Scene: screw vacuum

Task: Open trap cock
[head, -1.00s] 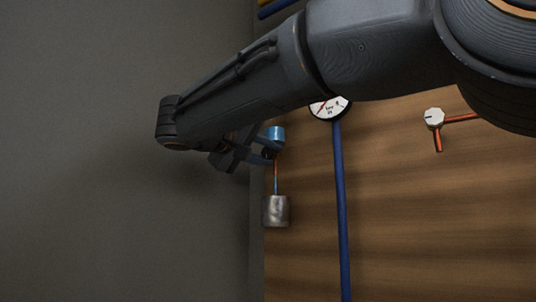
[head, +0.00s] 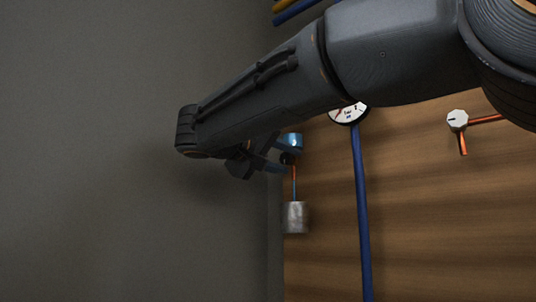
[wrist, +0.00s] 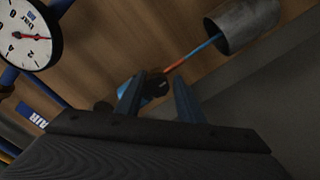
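The trap cock has a small dark knob (wrist: 156,86) that shows between my fingers in the wrist view. A thin red and blue rod (wrist: 194,57) runs from it to a grey metal cylinder (wrist: 246,24). In the head view the rod (head: 294,183) hangs down to the cylinder (head: 295,217) near the wooden panel's left edge. My gripper (wrist: 158,97) has its two bluish fingers apart, one on each side of the knob. Whether either finger touches it is too dark to tell. My arm hides part of the cock's surroundings in the head view.
A round white gauge (head: 348,112) sits right of the cock, above a vertical blue pipe (head: 361,210). A white knob (head: 457,118) on red pipes is farther right. A grey wall (head: 90,150) lies left of the wooden panel (head: 430,230).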

